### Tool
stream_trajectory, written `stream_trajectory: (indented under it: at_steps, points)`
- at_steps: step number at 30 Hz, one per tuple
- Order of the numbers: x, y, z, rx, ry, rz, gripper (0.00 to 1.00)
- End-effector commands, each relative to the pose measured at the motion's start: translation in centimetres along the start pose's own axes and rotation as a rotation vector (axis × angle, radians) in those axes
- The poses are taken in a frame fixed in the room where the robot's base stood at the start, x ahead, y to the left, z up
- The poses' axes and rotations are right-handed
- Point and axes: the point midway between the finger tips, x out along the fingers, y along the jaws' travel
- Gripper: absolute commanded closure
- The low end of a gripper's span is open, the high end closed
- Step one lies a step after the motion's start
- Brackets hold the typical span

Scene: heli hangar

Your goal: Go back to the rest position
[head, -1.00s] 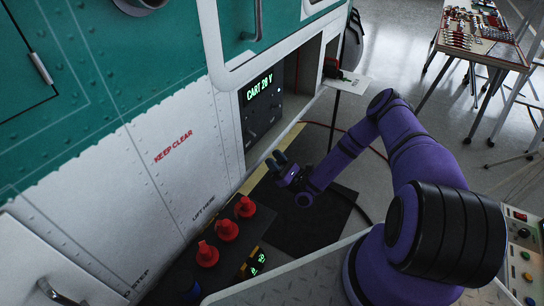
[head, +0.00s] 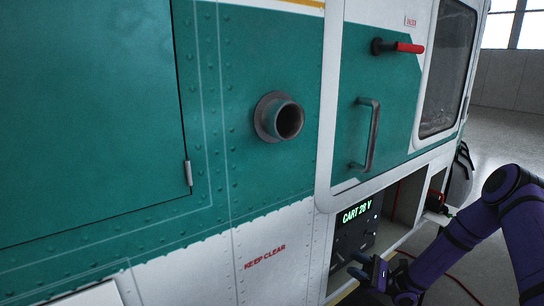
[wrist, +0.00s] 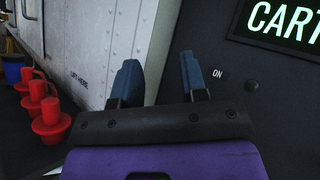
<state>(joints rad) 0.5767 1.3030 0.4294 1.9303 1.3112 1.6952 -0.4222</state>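My gripper (head: 368,268) is at the lower right of the head view, in front of the dark panel (head: 352,238) with a green "CART 28 V" display. In the wrist view its two blue fingers (wrist: 157,82) are spread apart with nothing between them. The fingers point toward the hull and the panel, where an "ON" label (wrist: 218,73) shows just right of the right finger. My arm is purple and bent, at the right edge of the head view.
The green and white helicopter side (head: 90,130) fills most of the head view. A round pipe outlet (head: 288,121), a grab handle (head: 366,135) and a red-tipped handle (head: 405,47) stick out from it. Several red plugs (wrist: 52,120) stand at left in the wrist view.

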Motion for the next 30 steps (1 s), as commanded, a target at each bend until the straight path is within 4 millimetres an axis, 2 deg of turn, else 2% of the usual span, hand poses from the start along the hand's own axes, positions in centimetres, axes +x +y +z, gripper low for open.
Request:
stream_trajectory:
  at_steps: [1, 6, 15, 30]
  points:
    - [0.9, -0.2, 1.1, -0.006, 0.013, 0.067, 0.60]
    - [3.5, -0.2, 4.3, -0.019, 0.061, 0.274, 0.60]
    - [7.0, 0.4, 9.9, -0.064, 0.168, 0.620, 0.60]
    - [10.5, 2.3, 19.6, -0.216, 0.404, 1.126, 0.60]
